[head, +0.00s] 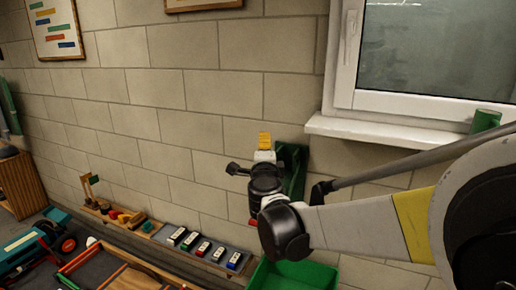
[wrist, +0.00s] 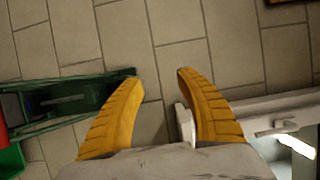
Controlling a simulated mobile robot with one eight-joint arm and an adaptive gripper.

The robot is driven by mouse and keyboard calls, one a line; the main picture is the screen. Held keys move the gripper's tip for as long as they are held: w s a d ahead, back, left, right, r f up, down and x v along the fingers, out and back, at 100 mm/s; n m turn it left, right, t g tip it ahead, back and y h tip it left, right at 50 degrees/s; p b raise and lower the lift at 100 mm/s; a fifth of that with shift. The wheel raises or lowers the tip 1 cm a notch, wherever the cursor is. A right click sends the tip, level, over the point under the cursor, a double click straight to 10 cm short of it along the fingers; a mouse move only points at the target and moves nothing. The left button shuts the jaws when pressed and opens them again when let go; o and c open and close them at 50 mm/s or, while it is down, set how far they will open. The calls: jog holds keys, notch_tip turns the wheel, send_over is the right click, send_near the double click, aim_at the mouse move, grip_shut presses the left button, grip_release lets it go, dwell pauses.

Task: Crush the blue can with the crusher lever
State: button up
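The green crusher (head: 293,168) is mounted on the block wall, partly hidden behind my arm in the head view. In the wrist view its green frame (wrist: 95,92) lies left of my fingers, with a small dark bluish patch inside; I cannot tell whether that is the blue can. My gripper (head: 265,140) is raised in front of the wall, beside the crusher. In the wrist view my gripper (wrist: 158,77) has its yellow fingers apart with nothing between them. A red piece (wrist: 3,136) shows at the left edge, possibly the lever's grip.
A green bin (head: 310,274) stands below the crusher.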

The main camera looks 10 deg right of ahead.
jog(key=v, duration=1.2)
jog(key=shift+a, duration=0.1)
